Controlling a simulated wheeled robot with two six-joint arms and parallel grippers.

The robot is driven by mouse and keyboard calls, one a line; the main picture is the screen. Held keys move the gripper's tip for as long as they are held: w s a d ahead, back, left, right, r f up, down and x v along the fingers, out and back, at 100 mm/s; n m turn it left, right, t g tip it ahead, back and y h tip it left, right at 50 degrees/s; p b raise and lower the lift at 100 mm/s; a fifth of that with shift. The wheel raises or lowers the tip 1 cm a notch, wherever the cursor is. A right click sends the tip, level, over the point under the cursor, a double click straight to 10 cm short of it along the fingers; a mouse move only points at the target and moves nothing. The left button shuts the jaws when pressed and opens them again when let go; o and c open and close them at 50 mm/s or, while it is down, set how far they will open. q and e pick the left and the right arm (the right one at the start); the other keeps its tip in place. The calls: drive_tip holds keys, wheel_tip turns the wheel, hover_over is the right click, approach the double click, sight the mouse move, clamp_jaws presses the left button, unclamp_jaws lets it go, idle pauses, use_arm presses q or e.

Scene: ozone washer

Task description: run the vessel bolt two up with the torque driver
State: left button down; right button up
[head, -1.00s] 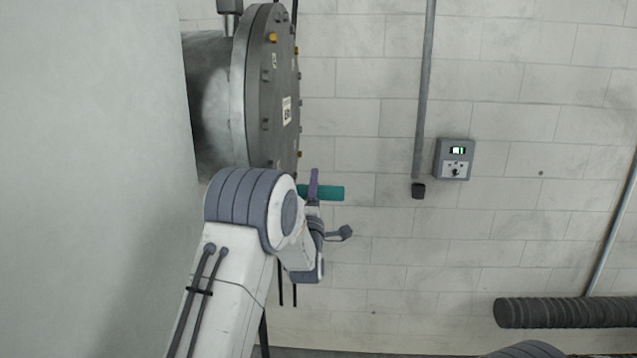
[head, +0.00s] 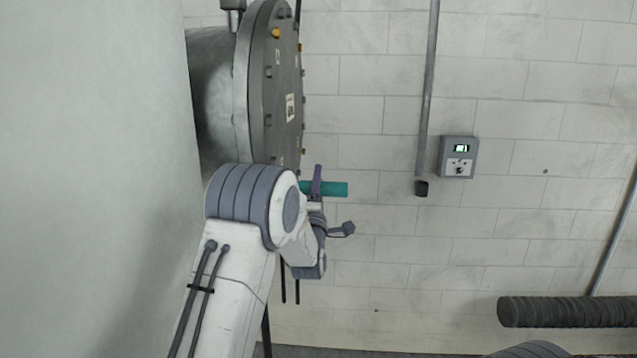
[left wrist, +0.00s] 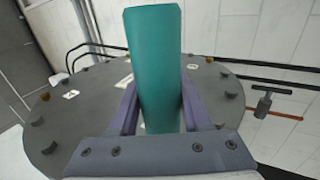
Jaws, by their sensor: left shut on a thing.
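The torque driver (head: 330,189) is a teal cylinder held in my left gripper (head: 317,183). In the left wrist view the teal driver (left wrist: 155,65) stands between the two purple fingers of my left gripper (left wrist: 156,108). The vessel (head: 213,90) is a grey drum with a dark round flange lid (head: 280,80). The lid carries several bolts around its rim, some of them yellow, such as a yellow bolt (head: 276,33). In the left wrist view the lid (left wrist: 85,105) lies behind the driver. I cannot tell which bolt is number two, or whether the driver's tip touches one. My right gripper is not in view.
A grey control box (head: 457,157) with a lit display hangs on the block wall. A vertical conduit (head: 427,90) runs beside it. A dark ribbed hose (head: 565,312) is at lower right. A T-handled valve (left wrist: 264,101) shows right of the lid in the left wrist view.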

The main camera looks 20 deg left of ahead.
use_arm(q)
drive_tip(key=shift+s+a+r, duration=0.1)
drive_tip(key=shift+a, duration=0.1)
idle(0.6)
drive_tip(key=shift+a, duration=0.15)
idle(1.8)
drive_tip(key=shift+b, duration=0.3)
drive_tip(key=w+d+b, duration=0.1)
drive_tip(key=d+b, duration=0.2)
drive_tip(key=d, duration=0.3)
drive_tip(key=shift+w, duration=0.3)
idle(0.4)
